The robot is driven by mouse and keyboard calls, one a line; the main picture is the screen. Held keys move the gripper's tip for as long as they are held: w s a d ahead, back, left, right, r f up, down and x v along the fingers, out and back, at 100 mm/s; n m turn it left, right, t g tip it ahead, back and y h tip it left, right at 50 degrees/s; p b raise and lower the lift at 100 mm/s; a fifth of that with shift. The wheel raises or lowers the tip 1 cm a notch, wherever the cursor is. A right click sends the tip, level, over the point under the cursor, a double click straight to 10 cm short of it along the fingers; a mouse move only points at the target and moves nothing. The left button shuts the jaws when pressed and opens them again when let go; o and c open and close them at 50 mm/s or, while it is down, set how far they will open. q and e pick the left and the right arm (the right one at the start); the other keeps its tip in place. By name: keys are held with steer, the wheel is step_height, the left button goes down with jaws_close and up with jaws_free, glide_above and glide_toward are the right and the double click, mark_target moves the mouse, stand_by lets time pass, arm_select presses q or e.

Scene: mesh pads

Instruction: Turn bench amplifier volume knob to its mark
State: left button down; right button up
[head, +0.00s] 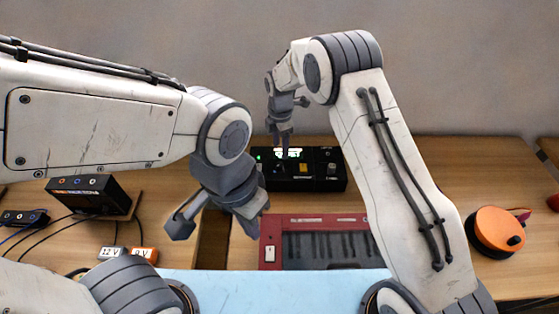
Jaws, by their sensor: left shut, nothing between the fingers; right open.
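My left gripper (250,224) is shut and empty, pointing down in front of the amplifier, left of a red-framed case.
The red-framed dark case (270,254) lies in front of the amplifier. A black box with jacks (88,192), cables and 12 V and 9 V blocks (143,254) are at left. An orange round device (497,230) is at right. A light blue surface (280,285) is nearest.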

mark_target(280, 164)
step_height(280, 164, down, 7)
steer(key=shift+f+p, duration=0.1)
steer(key=shift+p, duration=1.1)
steer(key=shift+f, duration=0.55)
jaws_close()
